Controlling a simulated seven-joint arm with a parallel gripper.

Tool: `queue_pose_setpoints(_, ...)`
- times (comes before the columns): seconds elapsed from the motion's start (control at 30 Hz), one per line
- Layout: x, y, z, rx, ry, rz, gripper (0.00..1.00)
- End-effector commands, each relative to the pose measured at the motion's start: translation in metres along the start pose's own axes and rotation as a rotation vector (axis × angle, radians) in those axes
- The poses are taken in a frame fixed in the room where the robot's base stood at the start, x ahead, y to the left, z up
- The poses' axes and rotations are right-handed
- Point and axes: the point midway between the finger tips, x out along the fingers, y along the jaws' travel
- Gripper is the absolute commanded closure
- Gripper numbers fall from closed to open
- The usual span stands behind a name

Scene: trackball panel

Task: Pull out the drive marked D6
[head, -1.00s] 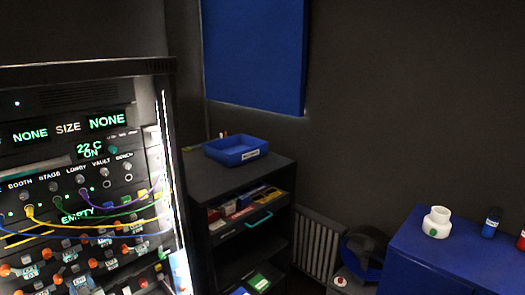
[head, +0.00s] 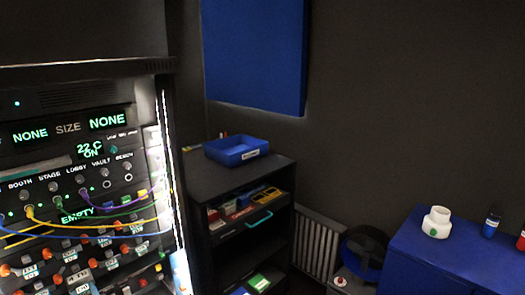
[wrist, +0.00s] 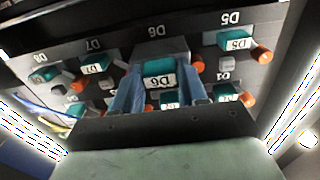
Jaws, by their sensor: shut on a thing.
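The drive marked D6 (wrist: 158,68) shows in the middle of the wrist view, with a teal front and a white label that reads upside down. My gripper (wrist: 157,84) has one blue finger on each side of D6 and is shut on it. A grey block shows directly behind D6; I cannot tell how far the drive stands out of its slot. In the head view the drive rack (head: 75,150) stands at the left, with drives at its bottom; my gripper does not show there, and I cannot pick out D6.
In the wrist view, drive D5 (wrist: 236,41) with an orange knob (wrist: 262,54) sits beside D6, and drive D7 (wrist: 95,65) on the other side. More drives lie close below. A blue tray (head: 237,150) stands on a dark shelf unit (head: 228,181) right of the rack.

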Motion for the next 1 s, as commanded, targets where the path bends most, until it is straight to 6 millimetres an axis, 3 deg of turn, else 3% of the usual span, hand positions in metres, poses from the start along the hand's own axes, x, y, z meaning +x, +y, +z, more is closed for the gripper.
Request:
queue_pose_setpoints(0.5,-0.021,0.0,0.0,0.0,-0.001,-0.001,0.89)
queue_pose_setpoints(1.0,-0.024,0.0,0.0,0.0,-0.001,-0.001,0.89)
